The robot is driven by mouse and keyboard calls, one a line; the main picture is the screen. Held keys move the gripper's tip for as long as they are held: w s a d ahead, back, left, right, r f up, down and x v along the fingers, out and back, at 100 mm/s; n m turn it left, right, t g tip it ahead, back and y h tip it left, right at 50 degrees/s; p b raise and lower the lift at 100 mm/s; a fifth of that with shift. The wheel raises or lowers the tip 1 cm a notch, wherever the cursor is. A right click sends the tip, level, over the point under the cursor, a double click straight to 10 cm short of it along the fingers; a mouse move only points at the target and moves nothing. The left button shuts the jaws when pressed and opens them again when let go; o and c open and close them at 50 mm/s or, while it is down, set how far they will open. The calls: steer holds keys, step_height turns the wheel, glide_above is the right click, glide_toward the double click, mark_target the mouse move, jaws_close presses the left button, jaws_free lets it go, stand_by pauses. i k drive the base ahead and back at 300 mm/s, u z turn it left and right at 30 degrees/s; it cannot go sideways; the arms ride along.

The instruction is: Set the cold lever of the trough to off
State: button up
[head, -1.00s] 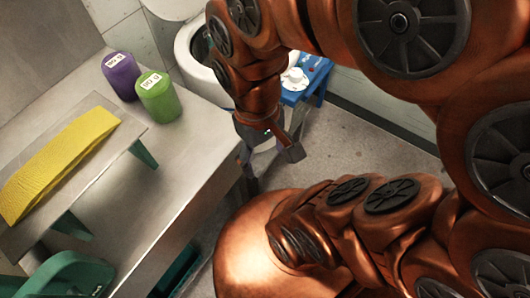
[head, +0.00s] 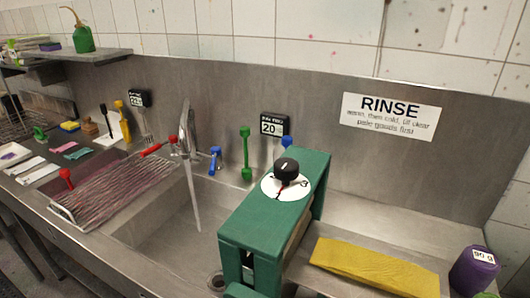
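A steel trough (head: 150,222) runs along the wall in the head view. Its tap (head: 185,135) has a pale stream (head: 192,195) falling from the spout, which looks like running water. A red lever (head: 152,149) is at the left of the tap and points out to the left. A blue lever (head: 215,157), which looks like the cold one, is at the right of the tap; it is small, and I cannot tell its exact setting. Another blue knob (head: 287,142) shows partly behind a green box. My gripper is not in view.
The green box with a black dial (head: 287,168) stands at the front of the trough, beside a yellow slab (head: 373,268). A purple jar (head: 474,269) is at the right. A ribbed rack (head: 118,188) lies left. A green upright handle (head: 246,153) stands by the wall.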

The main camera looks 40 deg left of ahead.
mark_target(216, 151)
steer(key=u, duration=1.95)
steer(key=k, duration=0.4)
steer(key=u, duration=0.2)
steer(key=i, duration=0.5)
steer(key=u, duration=0.55)
steer(key=k, duration=0.65)
steer(key=u, duration=0.65)
steer(key=i, duration=1.15)
steer(key=z, duration=0.75)
